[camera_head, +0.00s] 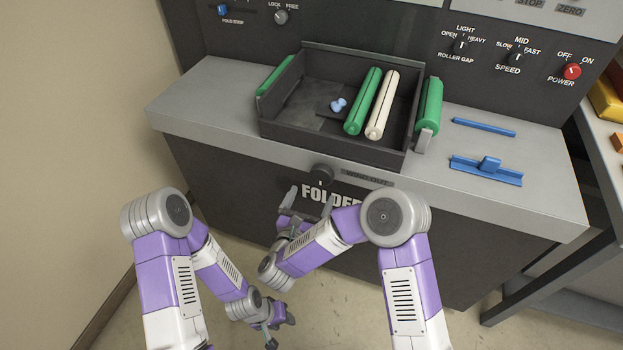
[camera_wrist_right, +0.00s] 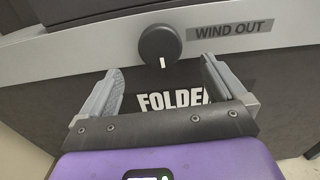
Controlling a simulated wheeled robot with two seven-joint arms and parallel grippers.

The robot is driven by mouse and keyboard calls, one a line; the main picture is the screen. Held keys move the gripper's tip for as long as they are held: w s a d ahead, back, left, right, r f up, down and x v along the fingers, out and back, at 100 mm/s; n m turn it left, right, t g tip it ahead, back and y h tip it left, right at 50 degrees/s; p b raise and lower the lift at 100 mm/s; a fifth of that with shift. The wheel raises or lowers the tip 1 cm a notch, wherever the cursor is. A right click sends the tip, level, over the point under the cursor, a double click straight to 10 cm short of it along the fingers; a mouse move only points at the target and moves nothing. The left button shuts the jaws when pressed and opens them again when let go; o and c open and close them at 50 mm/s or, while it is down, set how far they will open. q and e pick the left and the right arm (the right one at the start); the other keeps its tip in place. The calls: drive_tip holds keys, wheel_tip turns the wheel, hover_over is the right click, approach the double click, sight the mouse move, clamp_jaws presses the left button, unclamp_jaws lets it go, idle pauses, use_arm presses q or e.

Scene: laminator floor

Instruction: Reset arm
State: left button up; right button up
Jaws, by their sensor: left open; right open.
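My left gripper (camera_head: 273,338) is low in the head view, over the floor in front of the machine. It is open, with nothing seen between its fingers. My right gripper (camera_head: 307,197) is in front of the machine's dark front panel, just below the black wind-out knob (camera_head: 320,175). In the right wrist view its two grey fingers (camera_wrist_right: 162,88) are spread apart and empty. The knob (camera_wrist_right: 160,44) sits beyond and above the fingertips, with a gap seen between them and it. The FOLDER lettering (camera_wrist_right: 175,101) shows between the fingers.
A dark tray (camera_head: 345,146) with green and cream rollers (camera_head: 381,105) stands on the grey machine top (camera_head: 205,100). Blue bars (camera_head: 486,170) lie at its right. A dark-legged table (camera_head: 600,165) stands at far right, a beige wall (camera_head: 75,120) at left.

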drive_tip(key=s+d+f+n+g+y+p, duration=0.1)
drive_tip(key=d+f+n+g+y+p, duration=0.2)
drive_tip(key=f+n, duration=0.55)
drive_tip(key=s+d+f+n+g+y+p, duration=0.2)
drive_tip(key=f+n+g+y, duration=0.25)
drive_tip(key=n, duration=0.75)
drive_tip(key=s+d+f+n+g+p, duration=0.1)
drive_tip(key=s+d+f+n+g, duration=0.1)
drive_tip(key=s+n, duration=0.3)
drive_tip(key=s+d+f+n+g+y+p, duration=0.1)
drive_tip(key=s+n+g, duration=0.3)
drive_tip(key=s, duration=0.4)
drive_tip(key=s+d+f+n+g+y+p, duration=0.1)
drive_tip(key=s+d+f+n+g, duration=0.2)
drive_tip(key=s+n, duration=0.4)
drive_tip(key=shift+s+d+f, duration=0.15)
drive_tip(key=shift+d, duration=0.45)
